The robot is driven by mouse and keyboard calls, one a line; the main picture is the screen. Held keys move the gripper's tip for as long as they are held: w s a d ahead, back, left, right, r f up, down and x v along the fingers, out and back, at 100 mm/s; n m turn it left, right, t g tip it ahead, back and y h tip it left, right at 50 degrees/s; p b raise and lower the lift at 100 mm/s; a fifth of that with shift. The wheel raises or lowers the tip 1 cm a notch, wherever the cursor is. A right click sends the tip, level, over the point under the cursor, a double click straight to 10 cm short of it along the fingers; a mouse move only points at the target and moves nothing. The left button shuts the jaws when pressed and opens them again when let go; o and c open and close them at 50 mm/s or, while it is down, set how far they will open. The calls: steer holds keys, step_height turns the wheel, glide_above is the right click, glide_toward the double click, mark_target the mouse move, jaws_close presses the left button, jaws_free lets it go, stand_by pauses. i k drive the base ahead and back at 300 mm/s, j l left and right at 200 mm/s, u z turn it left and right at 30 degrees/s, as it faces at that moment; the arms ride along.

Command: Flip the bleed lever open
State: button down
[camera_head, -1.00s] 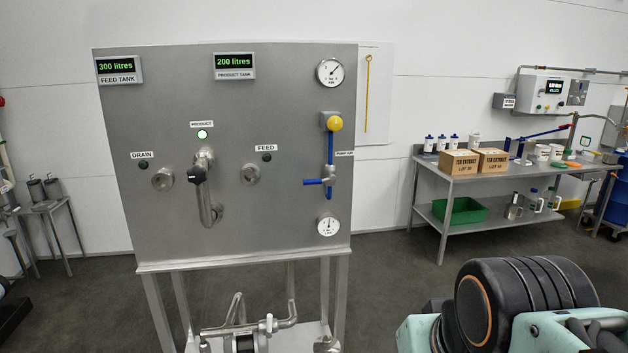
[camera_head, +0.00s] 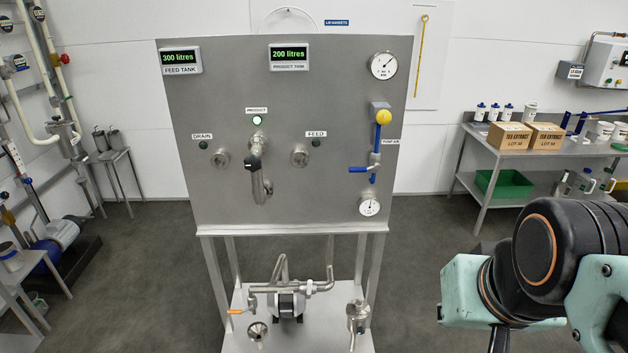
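No lever in view carries a readable bleed label. An orange-handled lever (camera_head: 237,311) sticks out to the left of the pipework by the pump, low under the panel; its handle lies roughly level. A blue lever (camera_head: 358,170) sits on the blue air line at the right of the steel panel (camera_head: 330,110), beside the pump air label, and points left, level. My arm is at the lower right, well apart from both levers. My gripper is not visible; only arm links show, with a dark part cut off by the bottom edge.
The pump (camera_head: 287,303) and pipework stand on a low steel shelf between the frame legs. A bench (camera_head: 475,135) with boxes stands at the right. A side table (camera_head: 112,156) and blue machinery (camera_head: 60,238) are at the left. The grey floor before the shelf's right side looks clear.

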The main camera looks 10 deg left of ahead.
mark_target(250, 308)
steer(key=i+u, duration=0.1)
steer(key=u, duration=0.35)
steer(key=i+u, duration=0.1)
steer(key=u, duration=0.35)
steer(key=i+u, duration=0.1)
steer(key=u, duration=0.35)
steer(key=j+z, duration=0.45)
steer(key=j, duration=0.5)
steer(key=z, duration=0.5)
steer(key=i+j, duration=0.15)
steer(key=i, duration=0.25)
steer(key=i+j, duration=0.2)
steer(key=i, duration=0.15)
steer(key=i+z, duration=0.1)
steer(key=i+l, duration=0.05)
steer(key=i, duration=0.05)
